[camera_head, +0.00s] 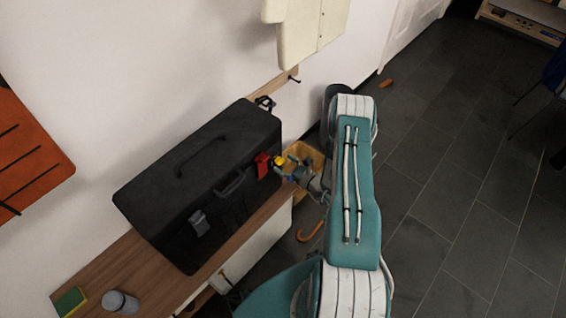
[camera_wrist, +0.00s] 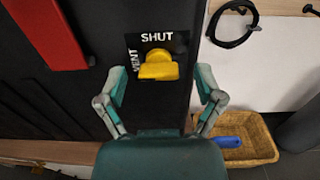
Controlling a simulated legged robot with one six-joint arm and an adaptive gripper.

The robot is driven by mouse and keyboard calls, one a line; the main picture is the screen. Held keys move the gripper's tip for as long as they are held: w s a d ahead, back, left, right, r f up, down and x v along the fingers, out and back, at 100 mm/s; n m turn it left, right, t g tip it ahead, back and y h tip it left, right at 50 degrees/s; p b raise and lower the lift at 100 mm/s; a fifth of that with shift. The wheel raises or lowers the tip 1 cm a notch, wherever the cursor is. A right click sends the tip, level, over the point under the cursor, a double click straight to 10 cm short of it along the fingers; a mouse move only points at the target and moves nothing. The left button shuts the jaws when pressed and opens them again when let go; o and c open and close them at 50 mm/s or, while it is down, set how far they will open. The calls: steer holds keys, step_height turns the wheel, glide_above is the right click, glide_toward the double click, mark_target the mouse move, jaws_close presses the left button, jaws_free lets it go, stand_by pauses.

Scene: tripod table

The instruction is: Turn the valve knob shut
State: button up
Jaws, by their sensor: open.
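The yellow valve knob (camera_wrist: 158,66) is on the dark side of the black toolbox, on a black label plate. White words "SHUT" above it and "VENT" at its left, turned sideways, are on the plate (camera_wrist: 140,45). In the head view the knob (camera_head: 280,161) is a small yellow spot at the right end of the toolbox (camera_head: 205,180). My gripper (camera_wrist: 160,90) is open, with one finger at each side of the knob and lower in the wrist view. No contact with the knob shows. In the head view my arm partly hides the gripper (camera_head: 300,172).
The toolbox stands on a wooden shelf (camera_head: 150,268) against a white wall. A red part (camera_wrist: 45,30) is left of the knob. A wicker basket (camera_wrist: 255,128) with a blue item (camera_wrist: 227,142) lies below right. A black cable (camera_wrist: 235,22) hangs at upper right.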

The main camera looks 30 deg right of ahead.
steer(key=shift+w+a, duration=0.15)
steer(key=shift+w, duration=0.1)
steer(key=shift+c, duration=0.3)
steer(key=c, duration=1.1)
